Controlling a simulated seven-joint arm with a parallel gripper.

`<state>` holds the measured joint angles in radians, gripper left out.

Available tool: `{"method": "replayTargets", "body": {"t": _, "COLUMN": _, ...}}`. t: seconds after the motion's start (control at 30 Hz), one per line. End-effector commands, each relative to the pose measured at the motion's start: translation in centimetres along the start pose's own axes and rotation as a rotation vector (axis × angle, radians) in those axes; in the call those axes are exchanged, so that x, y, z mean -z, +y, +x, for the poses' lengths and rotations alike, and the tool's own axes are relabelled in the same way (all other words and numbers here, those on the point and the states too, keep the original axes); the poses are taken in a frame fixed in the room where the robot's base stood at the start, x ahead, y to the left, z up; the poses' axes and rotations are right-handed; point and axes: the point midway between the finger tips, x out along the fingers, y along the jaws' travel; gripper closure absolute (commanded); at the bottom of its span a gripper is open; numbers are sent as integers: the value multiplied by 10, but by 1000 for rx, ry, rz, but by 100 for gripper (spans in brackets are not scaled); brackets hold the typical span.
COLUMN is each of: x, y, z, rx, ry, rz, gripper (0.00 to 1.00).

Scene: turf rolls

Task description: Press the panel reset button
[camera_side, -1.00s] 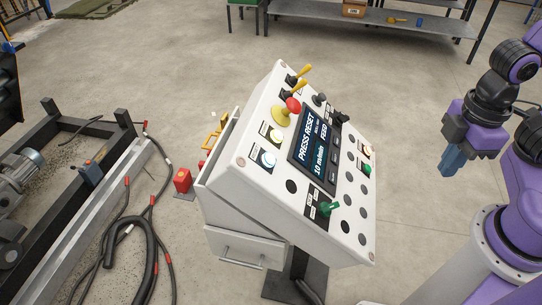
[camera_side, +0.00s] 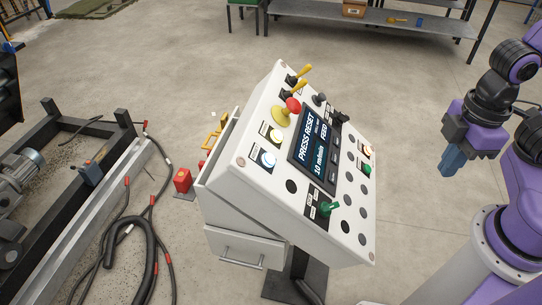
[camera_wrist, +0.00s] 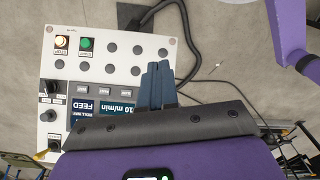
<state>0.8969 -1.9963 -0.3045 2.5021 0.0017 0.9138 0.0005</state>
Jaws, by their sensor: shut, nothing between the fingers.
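The white control panel (camera_side: 250,165) stands tilted on a post in the middle of the side view. Its screen (camera_side: 314,145) reads "PRESS RESET" and "FEED 10 m/min".
The panel also carries a red mushroom button (camera_side: 293,105), yellow-handled levers, a green rotary switch (camera_side: 327,208), an orange-white lamp button (camera_wrist: 62,41) and a green button (camera_wrist: 87,44). Black cables and a machine frame lie at left. The floor between gripper and panel is clear.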

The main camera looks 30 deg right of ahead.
Motion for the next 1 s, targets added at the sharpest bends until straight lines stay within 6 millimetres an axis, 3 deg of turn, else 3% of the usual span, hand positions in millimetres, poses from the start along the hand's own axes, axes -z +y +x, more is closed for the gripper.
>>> {"method": "replayTargets", "body": {"t": 0.33, "x": 0, "y": 8, "z": 4, "rx": -45, "ry": -36, "rz": -74, "gripper": 100}}
{"method": "replayTargets", "body": {"t": 0.57, "x": 7, "y": 44, "z": 12, "rx": -253, "ry": -193, "rz": -427, "gripper": 100}}
{"method": "replayTargets", "body": {"t": 0.77, "x": 31, "y": 80, "z": 10, "rx": -473, "ry": -364, "rz": -803, "gripper": 100}}
{"method": "replayTargets", "body": {"t": 1.0, "x": 84, "y": 106, "z": -2, "rx": -742, "ry": -567, "rz": -1245, "gripper": 100}}
